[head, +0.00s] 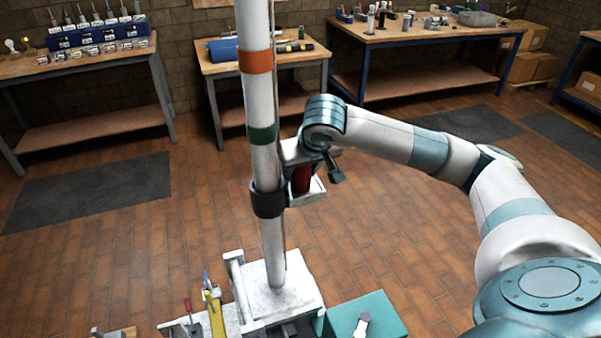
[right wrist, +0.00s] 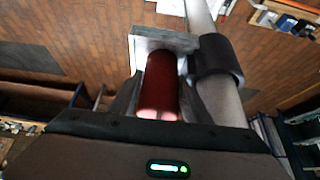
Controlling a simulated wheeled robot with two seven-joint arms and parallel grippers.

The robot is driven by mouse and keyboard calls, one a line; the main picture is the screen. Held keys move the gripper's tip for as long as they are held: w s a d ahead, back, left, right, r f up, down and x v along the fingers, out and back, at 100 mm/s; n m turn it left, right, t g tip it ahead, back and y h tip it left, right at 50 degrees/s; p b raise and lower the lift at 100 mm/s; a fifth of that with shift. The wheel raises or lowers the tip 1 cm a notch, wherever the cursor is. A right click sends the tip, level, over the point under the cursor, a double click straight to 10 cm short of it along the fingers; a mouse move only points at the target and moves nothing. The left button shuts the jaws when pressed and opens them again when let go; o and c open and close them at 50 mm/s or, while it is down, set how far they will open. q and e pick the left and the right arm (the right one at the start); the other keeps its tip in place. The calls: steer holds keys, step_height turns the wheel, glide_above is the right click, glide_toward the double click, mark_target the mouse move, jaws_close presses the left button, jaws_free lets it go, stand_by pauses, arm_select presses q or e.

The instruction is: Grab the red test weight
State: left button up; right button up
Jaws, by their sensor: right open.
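The red test weight (head: 301,181) is a dark red cylinder standing on a small pale metal shelf (head: 315,193) at the side of the white mast (head: 263,105). In the right wrist view the red test weight (right wrist: 160,85) sits between the two dark fingers of my right gripper (right wrist: 157,88), with the grey shelf (right wrist: 141,46) behind it. My right gripper (head: 317,165) is open around the weight. Whether either finger touches it I cannot tell. In the head view the gripper hides the weight's upper part. My left gripper is not in view.
A black collar (head: 267,199) on the mast is close beside the shelf; it also shows in the right wrist view (right wrist: 216,61). A thin cable runs along the mast. A white base block (head: 295,291) and a teal box (head: 365,313) are below. Workbenches stand at the back.

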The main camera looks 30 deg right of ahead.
jaws_close()
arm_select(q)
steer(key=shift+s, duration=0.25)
arm_select(e)
steer(key=shift+r, duration=0.1)
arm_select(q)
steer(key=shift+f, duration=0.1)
arm_select(e)
steer(key=shift+r, duration=0.1)
